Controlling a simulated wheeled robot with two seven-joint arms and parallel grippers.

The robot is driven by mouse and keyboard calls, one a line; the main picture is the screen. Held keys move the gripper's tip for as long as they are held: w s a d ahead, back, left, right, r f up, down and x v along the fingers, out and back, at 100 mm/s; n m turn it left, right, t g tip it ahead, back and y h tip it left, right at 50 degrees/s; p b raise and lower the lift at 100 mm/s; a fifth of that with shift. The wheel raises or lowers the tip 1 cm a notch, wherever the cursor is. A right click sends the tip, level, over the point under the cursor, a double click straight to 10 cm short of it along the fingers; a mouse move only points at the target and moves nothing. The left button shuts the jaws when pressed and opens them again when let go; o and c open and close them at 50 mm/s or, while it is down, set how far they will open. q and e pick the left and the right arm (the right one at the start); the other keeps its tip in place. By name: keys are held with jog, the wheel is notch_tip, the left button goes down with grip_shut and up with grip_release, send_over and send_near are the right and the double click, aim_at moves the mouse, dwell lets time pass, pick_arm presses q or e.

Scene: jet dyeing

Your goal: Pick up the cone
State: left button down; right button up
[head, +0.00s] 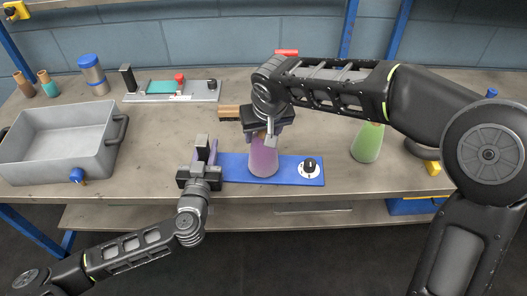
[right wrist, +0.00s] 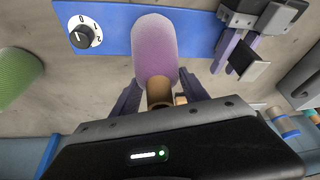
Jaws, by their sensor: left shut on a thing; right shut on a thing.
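The purple cone (head: 263,160) is in front of or over the blue panel (head: 236,168); I cannot tell whether it touches it. In the right wrist view the cone (right wrist: 155,50) shows its wide purple body and a brown tube end (right wrist: 159,92) near the fingers. My right gripper (head: 265,131) is above the cone and shut on its narrow brown end. My left gripper (head: 204,152) is at the panel's left end, shut on a small dark grey part (head: 202,141). Its fingers partly hide that part. A green cone (head: 367,143) stands apart on the right.
A grey basin (head: 62,138) stands at the left. A dial (head: 309,167) sits on the panel's right. Bare tabletop shows between panel and green cone.

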grip_shut()
jog(key=shift+r, duration=0.15)
notch_tip(320, 180, up, 10)
jog(key=shift+f, duration=0.1)
dwell(0.6)
dwell(0.4)
pick_arm(q)
jog(key=c, duration=1.1)
grip_release()
notch_tip(320, 180, up, 10)
